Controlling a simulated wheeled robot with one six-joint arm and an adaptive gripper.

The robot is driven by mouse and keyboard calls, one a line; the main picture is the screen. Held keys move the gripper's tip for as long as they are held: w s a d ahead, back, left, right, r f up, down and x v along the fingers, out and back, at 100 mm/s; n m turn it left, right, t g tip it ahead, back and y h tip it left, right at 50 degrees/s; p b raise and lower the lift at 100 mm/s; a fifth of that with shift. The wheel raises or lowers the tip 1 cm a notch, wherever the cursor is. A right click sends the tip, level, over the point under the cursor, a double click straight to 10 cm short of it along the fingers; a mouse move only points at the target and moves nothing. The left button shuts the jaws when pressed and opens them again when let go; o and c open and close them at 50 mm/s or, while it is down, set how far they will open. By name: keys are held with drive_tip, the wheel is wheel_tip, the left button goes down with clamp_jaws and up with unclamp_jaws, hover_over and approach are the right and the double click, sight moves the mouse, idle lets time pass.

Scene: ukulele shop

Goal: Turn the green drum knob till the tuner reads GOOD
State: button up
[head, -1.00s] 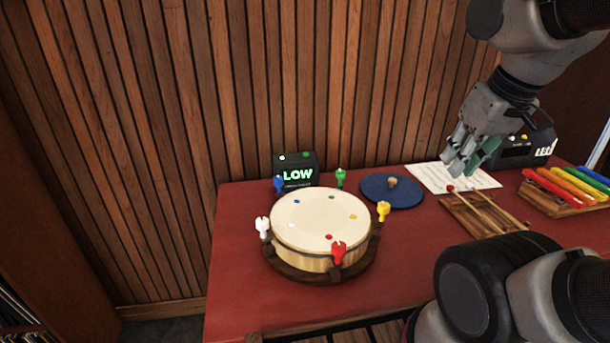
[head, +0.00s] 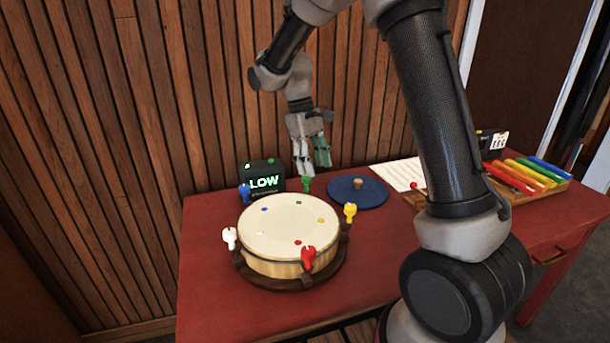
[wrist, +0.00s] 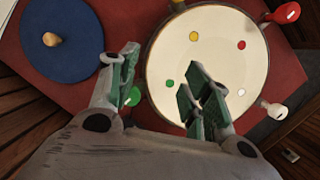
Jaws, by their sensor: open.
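The drum (head: 288,228) stands on the red table with coloured knobs around its rim. The green drum knob (head: 307,185) is at the back of the drum; it also shows in the wrist view (wrist: 133,97), partly behind a finger. The tuner (head: 262,181) is a dark box behind the drum and reads LOW in green. My gripper (head: 308,170) points down just above the green knob. In the wrist view my gripper (wrist: 158,85) has its green-padded fingers apart, with the green knob beside the left finger and the drum's edge between them.
Blue knob (head: 244,193), yellow knob (head: 350,211), red knob (head: 308,256) and white knob (head: 230,238) stick up around the drum. A blue disc (head: 358,194) lies right of the green knob. The wooden wall is close behind.

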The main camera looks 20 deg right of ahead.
drive_tip(key=n, duration=0.2)
hover_over(307, 183)
drive_tip(key=a, duration=0.2)
wheel_tip(307, 183, down, 4)
drive_tip(key=r, duration=0.1)
drive_tip(key=w+r+n+h, duration=0.1)
drive_tip(key=w+r, duration=0.2)
drive_tip(key=w, duration=0.1)
drive_tip(key=shift+n+g, duration=0.3)
drive_tip(key=x, duration=0.7)
drive_tip(key=shift+f, duration=0.1)
drive_tip(key=shift+s+d+f, duration=0.1)
drive_tip(key=shift+d+f, duration=0.05)
drive_tip(key=shift+f, duration=0.25)
drive_tip(key=c, duration=1)
